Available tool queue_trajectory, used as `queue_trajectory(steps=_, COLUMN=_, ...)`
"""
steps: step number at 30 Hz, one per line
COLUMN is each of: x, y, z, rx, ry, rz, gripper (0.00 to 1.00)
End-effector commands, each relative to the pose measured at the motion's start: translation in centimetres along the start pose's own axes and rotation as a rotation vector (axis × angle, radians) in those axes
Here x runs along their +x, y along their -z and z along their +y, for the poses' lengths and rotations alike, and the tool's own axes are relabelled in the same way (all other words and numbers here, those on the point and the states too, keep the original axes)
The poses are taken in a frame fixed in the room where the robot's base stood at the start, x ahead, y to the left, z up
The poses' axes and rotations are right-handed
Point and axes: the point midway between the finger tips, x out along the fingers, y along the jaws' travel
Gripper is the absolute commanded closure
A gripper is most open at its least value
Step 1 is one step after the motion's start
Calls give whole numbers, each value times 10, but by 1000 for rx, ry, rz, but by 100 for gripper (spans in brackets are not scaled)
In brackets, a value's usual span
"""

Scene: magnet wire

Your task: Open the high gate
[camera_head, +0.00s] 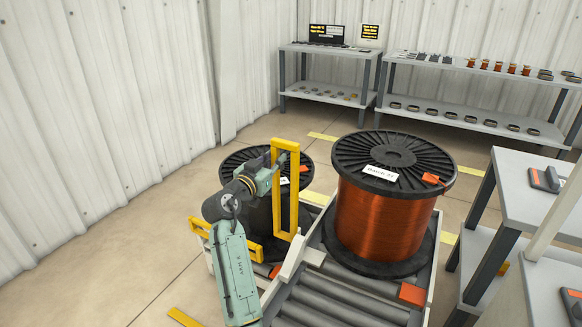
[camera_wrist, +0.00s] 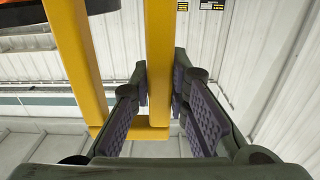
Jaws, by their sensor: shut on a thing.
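The high gate (camera_head: 294,200) is a tall, narrow yellow frame standing upright between two wire spools. In the wrist view, one yellow upright bar of the high gate (camera_wrist: 158,50) runs down between my fingers, with a second bar to its left and a crosspiece joining them. My gripper (camera_wrist: 160,88) is shut on that upright bar, with a purple ribbed pad on each side. In the head view, my gripper (camera_head: 276,161) is at the upper part of the frame, partly hidden by it and by my wrist.
A copper wire spool (camera_head: 385,220) stands on a roller conveyor (camera_head: 335,305) right of the gate. A dark spool (camera_head: 235,160) is behind my arm. A low yellow rail (camera_head: 238,250) lies below my wrist. Shelves (camera_head: 470,75) line the back; a grey table (camera_head: 535,190) is at right.

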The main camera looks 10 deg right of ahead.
Motion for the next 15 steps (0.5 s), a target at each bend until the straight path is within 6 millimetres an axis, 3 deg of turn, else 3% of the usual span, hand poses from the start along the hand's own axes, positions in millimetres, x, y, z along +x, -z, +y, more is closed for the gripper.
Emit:
queue_trajectory(steps=6, x=0, y=-5, z=-14, rx=-51, ry=0, rz=-2, gripper=100)
queue_trajectory(steps=15, x=1, y=-6, z=-17, rx=-62, ry=-1, rz=-4, gripper=100)
